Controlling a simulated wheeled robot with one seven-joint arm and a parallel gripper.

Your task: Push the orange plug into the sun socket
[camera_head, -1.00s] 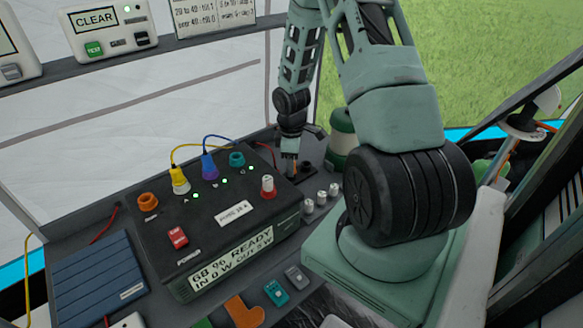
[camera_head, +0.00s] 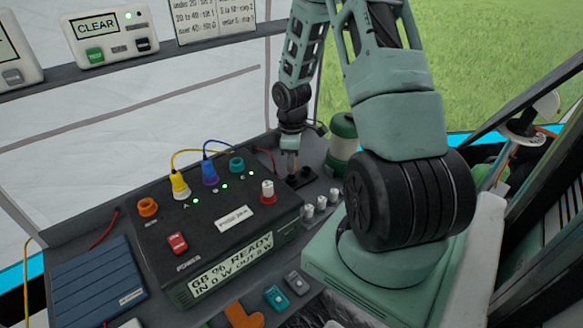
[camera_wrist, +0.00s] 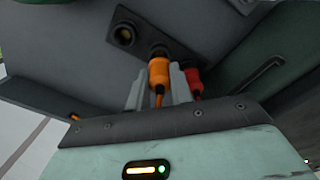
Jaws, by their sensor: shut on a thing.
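The orange plug (camera_wrist: 159,75) is between my gripper's fingers in the wrist view, its cable hanging toward the palm. My gripper (camera_head: 291,168) is shut on it, behind the black power box, over a small dark socket plate (camera_head: 303,177). The plug's tip is at or just off the plate's opening; I cannot tell if they touch. An empty orange-ringed socket (camera_head: 148,207) sits on the left of the power box (camera_head: 215,245); its label is too small to read surely. A red plug (camera_wrist: 194,80) stands just right of the orange plug in the wrist view.
A yellow plug (camera_head: 180,185) and a blue plug (camera_head: 210,172) stand in the box top, with raised cables. A teal socket (camera_head: 237,164) and a red-white knob (camera_head: 268,191) are nearby. A green canister (camera_head: 341,145) stands right of my gripper.

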